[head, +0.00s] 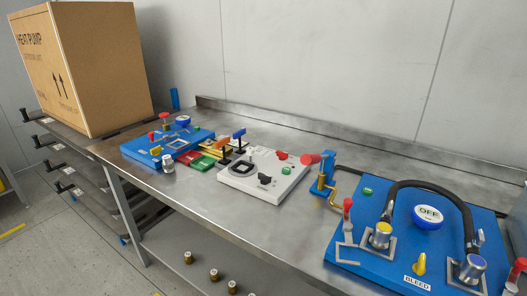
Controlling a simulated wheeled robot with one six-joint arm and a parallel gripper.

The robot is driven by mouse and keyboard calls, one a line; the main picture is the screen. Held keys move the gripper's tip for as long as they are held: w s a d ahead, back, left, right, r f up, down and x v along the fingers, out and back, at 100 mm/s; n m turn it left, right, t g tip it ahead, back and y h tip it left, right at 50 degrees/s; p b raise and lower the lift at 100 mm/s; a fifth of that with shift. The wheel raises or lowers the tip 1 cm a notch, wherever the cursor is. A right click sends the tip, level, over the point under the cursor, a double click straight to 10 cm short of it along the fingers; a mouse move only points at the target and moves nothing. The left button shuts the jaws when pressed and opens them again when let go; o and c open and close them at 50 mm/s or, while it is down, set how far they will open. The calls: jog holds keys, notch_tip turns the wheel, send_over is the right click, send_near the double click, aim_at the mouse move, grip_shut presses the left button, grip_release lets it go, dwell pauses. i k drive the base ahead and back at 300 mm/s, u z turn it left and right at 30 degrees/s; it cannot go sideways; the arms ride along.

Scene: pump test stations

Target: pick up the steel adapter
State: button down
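A small silver cylindrical part (168,163), which looks like the steel adapter, stands upright at the front edge of the left blue panel (133,146). I cannot tell whether it rests on the panel or on the bench. Two other silver fittings are on the right blue panel: one with a yellow top (381,236) and one with a blue top (471,269). Each sits in a grey square frame, and a black hose arches between them. My gripper is not in view.
A grey control panel (290,186) is mid-bench, with red, green and yellow pieces to its left. The steel bench (240,213) is bare along its front. A cardboard box (118,75) stands far left. Several brass pieces (214,275) stand on the lower shelf.

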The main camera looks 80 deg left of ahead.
aim_at(168, 166)
jog(key=u, duration=3.15)
jog(key=i, duration=0.2)
jog(key=z, duration=0.25)
jog(key=k, duration=0.4)
jog(key=u, duration=1.25)
jog(key=i, duration=1.4)
jog(key=z, duration=0.5)
jog(key=i, duration=0.65)
jog(key=z, duration=0.45)
